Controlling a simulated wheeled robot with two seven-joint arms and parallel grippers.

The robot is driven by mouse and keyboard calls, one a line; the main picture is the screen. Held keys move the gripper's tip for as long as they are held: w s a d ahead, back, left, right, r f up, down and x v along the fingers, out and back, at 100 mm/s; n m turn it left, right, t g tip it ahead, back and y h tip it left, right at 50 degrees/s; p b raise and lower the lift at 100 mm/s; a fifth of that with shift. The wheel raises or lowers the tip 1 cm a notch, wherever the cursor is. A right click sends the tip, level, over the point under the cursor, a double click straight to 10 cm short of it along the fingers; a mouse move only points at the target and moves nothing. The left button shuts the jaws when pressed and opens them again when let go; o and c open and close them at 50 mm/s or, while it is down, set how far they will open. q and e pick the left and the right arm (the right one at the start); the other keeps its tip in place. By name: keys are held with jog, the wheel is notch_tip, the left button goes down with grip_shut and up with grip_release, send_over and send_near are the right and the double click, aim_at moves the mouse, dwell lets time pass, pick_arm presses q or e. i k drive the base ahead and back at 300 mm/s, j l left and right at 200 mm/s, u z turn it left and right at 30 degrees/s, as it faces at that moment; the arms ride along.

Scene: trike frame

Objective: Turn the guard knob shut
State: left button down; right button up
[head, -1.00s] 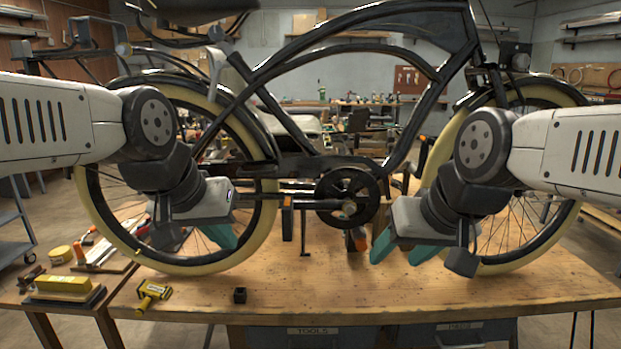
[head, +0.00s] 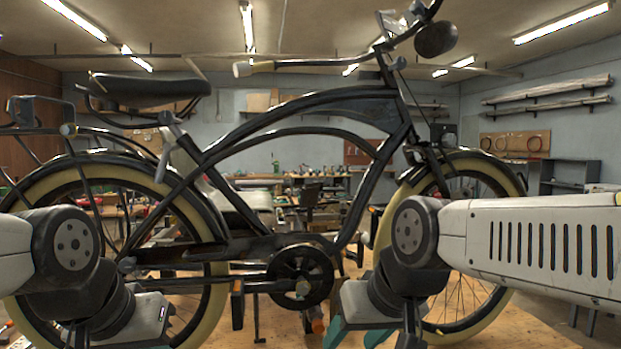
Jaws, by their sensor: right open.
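The dark trike frame (head: 330,104) stands upright across the view, with cream tyres. Its round black chainring (head: 301,275) is low in the middle. I cannot make out the guard knob with certainty; a small orange part (head: 317,325) shows below the chainring. My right gripper (head: 355,336) is open and empty, its teal fingers pointing down at the bottom edge, right of the chainring. The lower ends of its fingers are cut off. My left gripper (head: 145,318) is at the lower left in front of the rear wheel; its fingers are not visible.
The wooden bench top (head: 265,325) shows only in part under the frame. The saddle (head: 150,88) and handlebar (head: 330,62) stand high above my arms. The front wheel (head: 470,300) is right behind my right arm. Background benches and shelves are farther off.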

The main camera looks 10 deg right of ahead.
aim_at(126, 265)
jog(key=u, duration=0.9)
jog(key=i+l+u, duration=0.15)
jog(key=l, duration=0.15)
jog(key=l+u, duration=0.15)
jog(key=l, duration=0.1)
